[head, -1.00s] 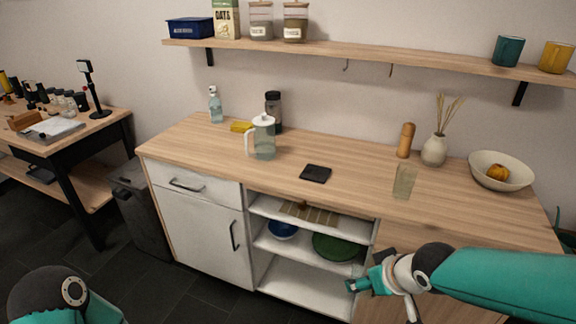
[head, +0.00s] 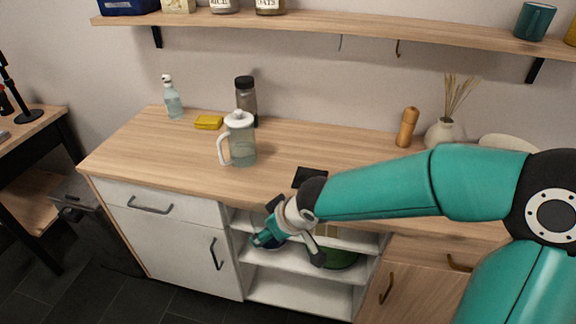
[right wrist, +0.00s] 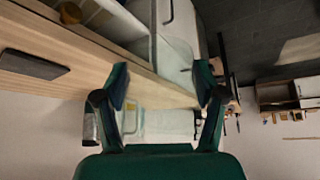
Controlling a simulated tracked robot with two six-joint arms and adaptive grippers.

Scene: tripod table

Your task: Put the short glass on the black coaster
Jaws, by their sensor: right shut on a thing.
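The black coaster (head: 308,176) lies flat on the wooden counter, partly covered by my right arm in the head view. It also shows at the left of the right wrist view (right wrist: 32,65). My right gripper (head: 264,225) is low at the counter's front edge, to the front left of the coaster. In the right wrist view its fingers (right wrist: 161,86) stand apart around a clear, very faint thing, seemingly the short glass (right wrist: 163,88); its outline is hard to make out. My left gripper is out of view.
A lidded pitcher (head: 240,145), a dark-topped bottle (head: 246,98), a yellow sponge (head: 209,122) and a spray bottle (head: 172,97) stand on the counter's left part. A pepper mill (head: 407,127) and a vase (head: 441,134) stand behind my right arm. The counter around the coaster's left is clear.

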